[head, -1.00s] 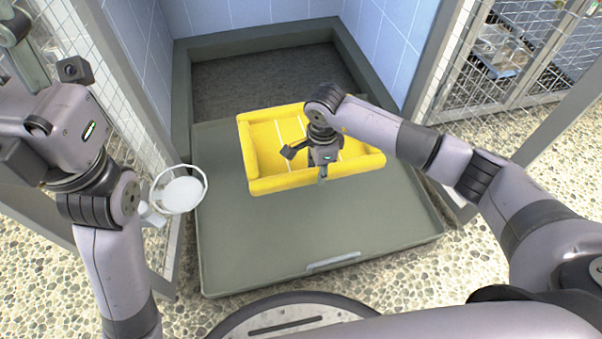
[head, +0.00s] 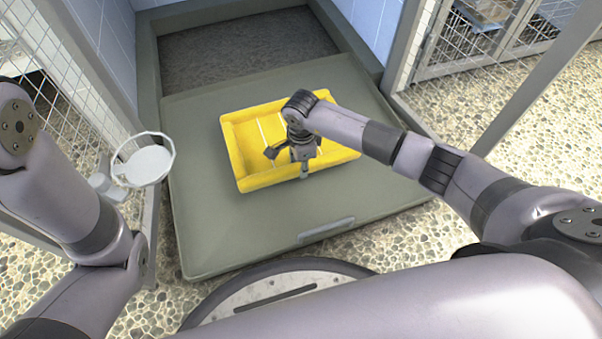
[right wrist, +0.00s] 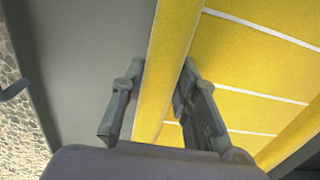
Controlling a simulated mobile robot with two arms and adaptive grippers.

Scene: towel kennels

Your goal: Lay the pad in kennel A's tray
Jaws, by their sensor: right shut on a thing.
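The yellow pad (head: 262,187) is a rectangle with raised edges and pale stripes across its middle. It is over the grey kennel tray (head: 225,240), within its outline in the head view; I cannot tell whether it rests fully on it. My right gripper (head: 304,174) is shut on the pad's near raised edge. In the right wrist view its fingers (right wrist: 155,112) stand on both sides of the yellow edge (right wrist: 168,60). My left arm shows at the left, but its gripper is out of view.
A white bowl (head: 147,163) in a ring holder hangs at the left door post. Mesh panels (head: 75,105) flank the tray. The kennel's dark floor (head: 245,52) lies behind it. Pebbled floor (head: 470,105) is free at the right.

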